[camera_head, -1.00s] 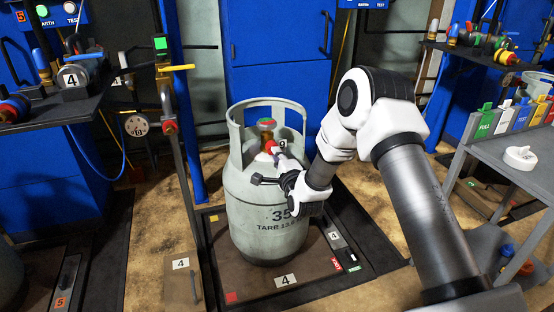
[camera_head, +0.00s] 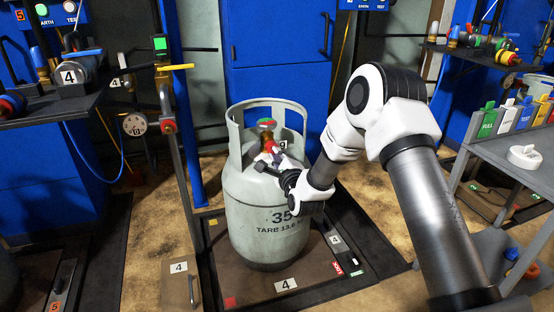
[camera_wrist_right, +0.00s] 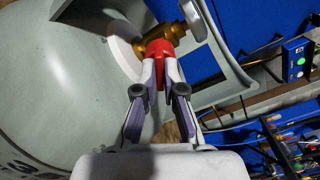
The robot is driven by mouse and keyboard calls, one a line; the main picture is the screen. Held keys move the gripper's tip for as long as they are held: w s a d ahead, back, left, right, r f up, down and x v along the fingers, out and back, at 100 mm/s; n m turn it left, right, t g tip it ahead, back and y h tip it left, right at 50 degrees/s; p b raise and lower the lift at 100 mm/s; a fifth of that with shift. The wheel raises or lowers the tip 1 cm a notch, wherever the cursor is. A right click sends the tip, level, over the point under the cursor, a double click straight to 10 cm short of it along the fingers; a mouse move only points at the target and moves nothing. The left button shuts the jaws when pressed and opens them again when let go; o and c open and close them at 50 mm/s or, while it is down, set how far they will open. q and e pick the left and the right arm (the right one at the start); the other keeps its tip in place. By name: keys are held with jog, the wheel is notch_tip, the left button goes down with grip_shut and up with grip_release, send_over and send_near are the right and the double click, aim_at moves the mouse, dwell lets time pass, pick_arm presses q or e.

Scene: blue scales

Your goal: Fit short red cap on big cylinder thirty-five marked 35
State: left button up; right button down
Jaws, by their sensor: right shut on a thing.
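The big grey cylinder (camera_head: 262,225), marked 35, stands upright on the scale platform in the head view. Its brass valve (camera_wrist_right: 177,33) shows in the right wrist view, at the cylinder's top inside the collar. My right gripper (camera_head: 264,163) reaches in from the right at the valve. In the right wrist view its fingers (camera_wrist_right: 160,65) are shut on the short red cap (camera_wrist_right: 159,49). The cap is in line with the valve's side outlet and appears to meet it; how far it is seated is hidden. My left gripper is not in view.
The cylinder's collar (camera_head: 236,136) rises around the valve. A post with a yellow lever (camera_head: 176,67) stands left. A grey cart (camera_head: 492,150) with coloured tags and a white ring (camera_head: 524,157) is at right. The scale platform (camera_head: 235,285) has a dark frame.

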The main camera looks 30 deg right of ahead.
jog(key=shift+f+m+b, duration=0.15)
jog(key=shift+m+b, duration=0.75)
jog(key=shift+m, duration=0.5)
jog(key=shift+m+b, duration=0.65)
jog(key=shift+m, duration=0.55)
